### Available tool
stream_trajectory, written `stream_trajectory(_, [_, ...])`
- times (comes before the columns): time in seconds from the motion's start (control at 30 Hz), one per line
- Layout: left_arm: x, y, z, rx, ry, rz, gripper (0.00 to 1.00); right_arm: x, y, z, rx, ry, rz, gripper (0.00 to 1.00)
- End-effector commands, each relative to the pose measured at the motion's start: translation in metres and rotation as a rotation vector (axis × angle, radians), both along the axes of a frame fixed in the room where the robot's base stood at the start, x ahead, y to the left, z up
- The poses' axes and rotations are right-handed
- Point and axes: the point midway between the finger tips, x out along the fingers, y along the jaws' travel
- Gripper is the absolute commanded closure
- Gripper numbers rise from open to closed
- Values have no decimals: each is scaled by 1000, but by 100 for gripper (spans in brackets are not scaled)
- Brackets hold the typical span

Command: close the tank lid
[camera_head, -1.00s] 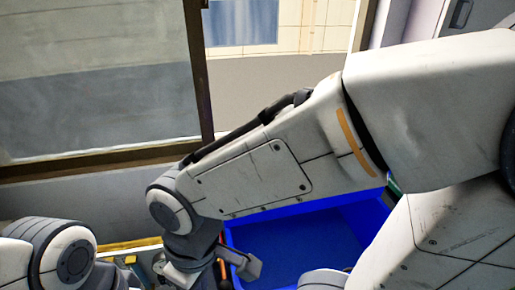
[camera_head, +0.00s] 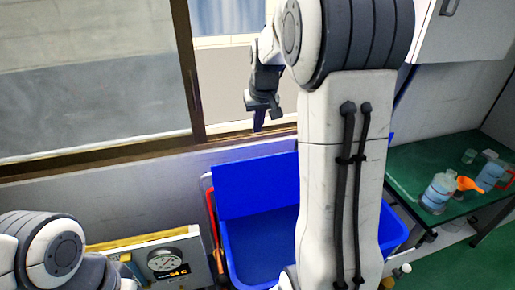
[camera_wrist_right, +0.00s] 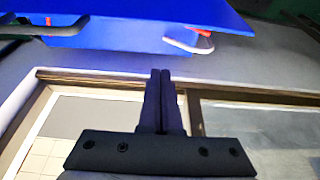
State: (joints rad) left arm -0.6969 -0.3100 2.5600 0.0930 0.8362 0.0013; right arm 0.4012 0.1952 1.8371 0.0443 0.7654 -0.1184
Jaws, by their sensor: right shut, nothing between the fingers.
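The blue tank (camera_head: 262,250) stands at lower middle in the head view, partly hidden by my right arm. Its blue lid (camera_head: 250,186) stands up, tilted open at the back edge, near the wall below the window. My right gripper (camera_head: 259,125) is above the lid's upper edge, in front of the window, pointing down and apart from the lid. In the right wrist view my right gripper (camera_wrist_right: 160,75) has its fingers together and holds nothing. Blue panels of the tank or lid (camera_wrist_right: 150,22) show beyond the fingertips. My left gripper is not seen, only left arm parts.
A panel with a round gauge (camera_head: 167,262) stands left of the tank, beside a red hose or handle (camera_head: 213,215). A green table (camera_head: 440,165) at right holds a bottle (camera_head: 438,193), an orange funnel (camera_head: 468,184) and other containers. A window frame (camera_head: 187,75) is behind.

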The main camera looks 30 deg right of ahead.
Motion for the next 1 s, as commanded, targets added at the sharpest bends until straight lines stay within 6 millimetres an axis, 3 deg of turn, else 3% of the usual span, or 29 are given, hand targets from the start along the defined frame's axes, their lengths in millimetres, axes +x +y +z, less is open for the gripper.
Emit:
stream_trajectory(0.37, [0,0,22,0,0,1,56,24,-6,-75,3,9,3,100])
stream_trajectory(0.7, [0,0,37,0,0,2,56,-9,4,-77,1,3,2,100])
stream_trajectory(1.0, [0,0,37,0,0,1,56,-13,5,-78,1,1,2,100])
